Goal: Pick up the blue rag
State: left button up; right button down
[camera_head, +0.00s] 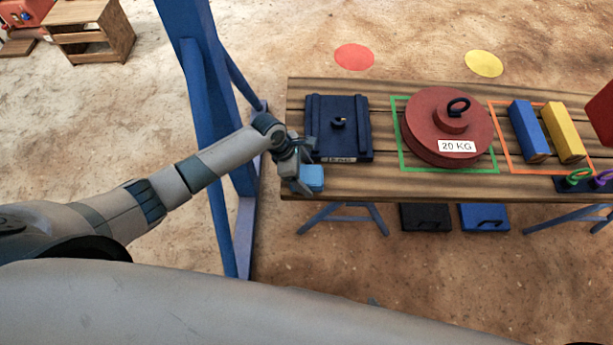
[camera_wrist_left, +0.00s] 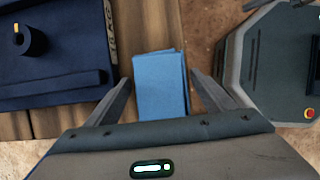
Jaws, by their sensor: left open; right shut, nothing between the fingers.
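The blue rag (camera_wrist_left: 160,85) is a light blue folded block at the left end of the wooden table. In the left wrist view it lies between the two spread fingers of my left gripper (camera_wrist_left: 162,92), with a gap on each side. In the head view the rag (camera_head: 312,178) shows at the table's front left corner, and my left gripper (camera_head: 300,178) is right at it, hiding part of it. My left gripper is open. My right gripper is not in view.
On the wooden table (camera_head: 430,186) a dark blue box (camera_head: 337,140) stands just behind the rag. A red 20 KG weight (camera_head: 440,118), a blue bar (camera_head: 529,131) and a yellow bar (camera_head: 564,132) stand further right. A blue steel frame (camera_head: 205,90) rises left of the table.

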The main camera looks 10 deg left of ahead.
pick_arm(q)
jog(key=shift+f+p, duration=0.15)
jog(key=shift+p, duration=0.15)
dwell(0.8)
jog(key=shift+c, duration=0.7)
jog(key=c, duration=1)
